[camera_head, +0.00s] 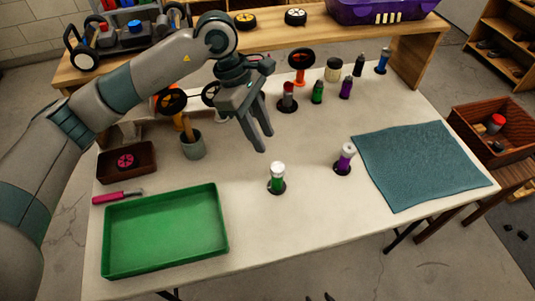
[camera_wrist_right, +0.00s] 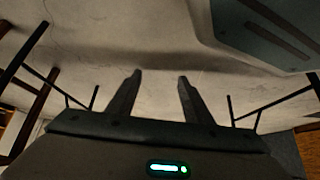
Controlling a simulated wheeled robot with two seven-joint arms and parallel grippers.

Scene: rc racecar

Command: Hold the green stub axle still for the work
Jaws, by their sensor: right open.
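A green stub axle (camera_head: 277,182) with a pale, silvery top stands upright in a dark round base on the white table, near the middle front in the head view. My left gripper (camera_head: 266,143) is above the table, behind and slightly left of the green stub axle, pointing down. Its two fingers are apart, with nothing seen between them, and they do not touch the axle. My right gripper (camera_wrist_right: 160,77) shows only in the right wrist view. It is open and empty, with bare floor beyond its fingers.
A purple part (camera_head: 345,156) with a pale top stands right of the green axle, beside a blue-grey mat (camera_head: 420,165). A green tray (camera_head: 165,232) lies front left. A grey cup (camera_head: 193,147) and a small brown box (camera_head: 112,163) stand at left. Several small bottles stand behind.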

